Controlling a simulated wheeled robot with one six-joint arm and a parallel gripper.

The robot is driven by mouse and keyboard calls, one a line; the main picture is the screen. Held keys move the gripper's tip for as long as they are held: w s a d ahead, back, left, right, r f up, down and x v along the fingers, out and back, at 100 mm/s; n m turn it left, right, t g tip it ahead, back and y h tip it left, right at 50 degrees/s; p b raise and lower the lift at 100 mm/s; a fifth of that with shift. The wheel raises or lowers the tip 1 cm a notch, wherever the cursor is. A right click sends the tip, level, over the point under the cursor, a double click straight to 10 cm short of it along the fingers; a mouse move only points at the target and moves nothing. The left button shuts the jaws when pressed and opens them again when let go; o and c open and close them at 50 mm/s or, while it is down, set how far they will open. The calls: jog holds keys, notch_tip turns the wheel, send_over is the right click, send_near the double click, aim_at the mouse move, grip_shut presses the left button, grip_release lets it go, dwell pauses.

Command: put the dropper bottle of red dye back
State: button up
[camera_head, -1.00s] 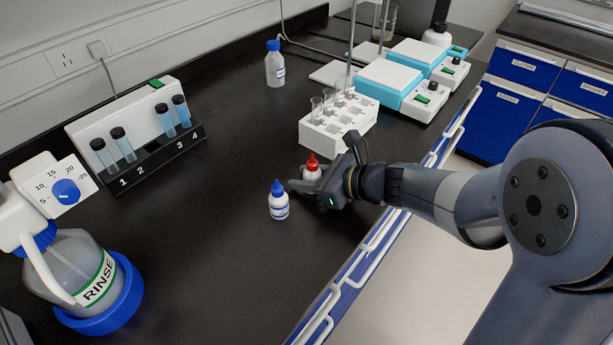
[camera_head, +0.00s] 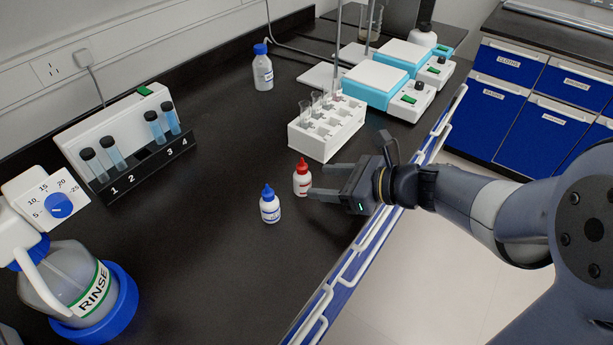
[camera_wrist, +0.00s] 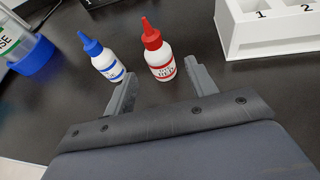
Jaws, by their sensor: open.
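The dropper bottle of red dye (camera_head: 302,180) is white with a red cap and stands upright on the black bench. It also shows in the wrist view (camera_wrist: 160,58), just beyond the fingertips. A similar white bottle with a blue cap (camera_head: 270,206) stands upright to its left, near but apart; the wrist view shows it too (camera_wrist: 104,61). My gripper (camera_head: 316,182) is open and empty, low over the bench, to the right of the red-capped bottle. In the wrist view the fingers (camera_wrist: 160,78) point toward the bottles with nothing between them.
A white rack (camera_head: 322,140) with several tubes stands behind the red-capped bottle. Stirrer plates (camera_head: 385,85) are at the back right, a numbered tube holder (camera_head: 150,160) and a rinse bottle (camera_head: 70,285) at the left.

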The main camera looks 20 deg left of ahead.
jog(key=shift+v, duration=2.2)
